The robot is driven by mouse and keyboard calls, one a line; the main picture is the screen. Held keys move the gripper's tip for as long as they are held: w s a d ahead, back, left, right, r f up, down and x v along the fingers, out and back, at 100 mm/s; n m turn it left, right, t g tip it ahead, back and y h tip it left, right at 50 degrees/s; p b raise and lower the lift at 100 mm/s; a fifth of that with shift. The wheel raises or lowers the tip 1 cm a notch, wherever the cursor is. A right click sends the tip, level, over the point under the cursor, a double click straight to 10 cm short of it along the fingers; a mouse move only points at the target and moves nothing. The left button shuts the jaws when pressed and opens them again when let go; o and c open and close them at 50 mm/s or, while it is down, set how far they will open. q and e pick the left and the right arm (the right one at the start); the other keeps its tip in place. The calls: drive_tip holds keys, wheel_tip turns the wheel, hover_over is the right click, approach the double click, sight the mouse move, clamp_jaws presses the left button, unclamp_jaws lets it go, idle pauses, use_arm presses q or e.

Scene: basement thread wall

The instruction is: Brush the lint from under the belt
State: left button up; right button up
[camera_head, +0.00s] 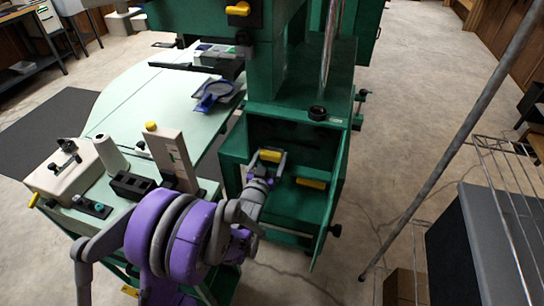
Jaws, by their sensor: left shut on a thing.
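My left gripper (268,168) reaches into the open lower bay of the green machine (300,90). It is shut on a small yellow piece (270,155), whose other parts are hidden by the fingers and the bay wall. I cannot tell whether this piece is a brush. A second yellow bar (311,183) lies low in the bay, to the right of the gripper. The bay's green door (330,205) stands open on the right. I cannot make out the belt or the lint. My right gripper is not in view.
A pale green worktable (140,90) on the left bears a cream box (67,172), a white cone (110,153) and an upright cream post (172,158). A slanted metal pole (450,150) and a wire rack (505,185) stand at right. Concrete floor lies clear between.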

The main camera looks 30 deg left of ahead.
use_arm(q)
drive_tip(key=shift+v, duration=2.9)
drive_tip(key=b+v, duration=0.1)
drive_tip(key=v, duration=0.2)
drive_tip(key=shift+x, duration=3.4)
drive_tip(key=shift+x, duration=1.05)
drive_tip(key=shift+d, duration=0.1)
